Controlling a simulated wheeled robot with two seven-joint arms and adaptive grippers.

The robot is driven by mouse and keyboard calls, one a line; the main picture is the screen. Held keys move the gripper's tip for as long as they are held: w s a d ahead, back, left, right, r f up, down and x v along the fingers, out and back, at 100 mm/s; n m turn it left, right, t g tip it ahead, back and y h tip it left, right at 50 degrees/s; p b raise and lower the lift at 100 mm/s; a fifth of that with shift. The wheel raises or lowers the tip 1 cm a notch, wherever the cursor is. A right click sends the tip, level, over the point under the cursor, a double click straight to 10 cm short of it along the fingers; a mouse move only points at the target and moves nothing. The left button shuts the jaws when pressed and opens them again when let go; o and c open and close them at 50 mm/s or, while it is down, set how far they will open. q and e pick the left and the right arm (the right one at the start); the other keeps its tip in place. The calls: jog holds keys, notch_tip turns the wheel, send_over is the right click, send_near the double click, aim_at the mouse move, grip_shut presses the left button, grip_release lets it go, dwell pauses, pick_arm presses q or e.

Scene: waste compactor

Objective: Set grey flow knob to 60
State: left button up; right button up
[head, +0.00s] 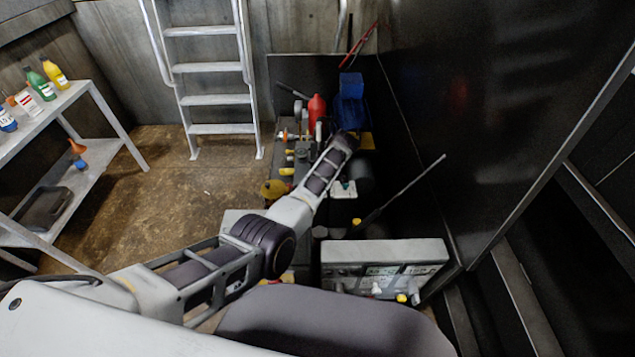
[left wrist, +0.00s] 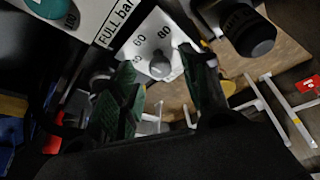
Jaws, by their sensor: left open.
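In the left wrist view a small grey knob (left wrist: 160,66) sits on a white dial plate (left wrist: 150,40) with the printed numbers 60 and 80 and another partly covered number. I cannot read the knob's pointer. My left gripper (left wrist: 159,70) is open, its two dark green-and-black fingers on either side of the knob in the picture. I cannot tell whether they touch it. In the head view my left arm reaches over the machine at the back, and the knob is not distinguishable there. My right gripper is not in view.
The head view shows a ladder (head: 210,70), a shelf with bottles (head: 75,95), a grey control box (head: 385,255) and a red bottle (head: 316,108). Open floor lies left.

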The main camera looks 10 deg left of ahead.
pick_arm(q)
jog(key=shift+v, duration=2.9)
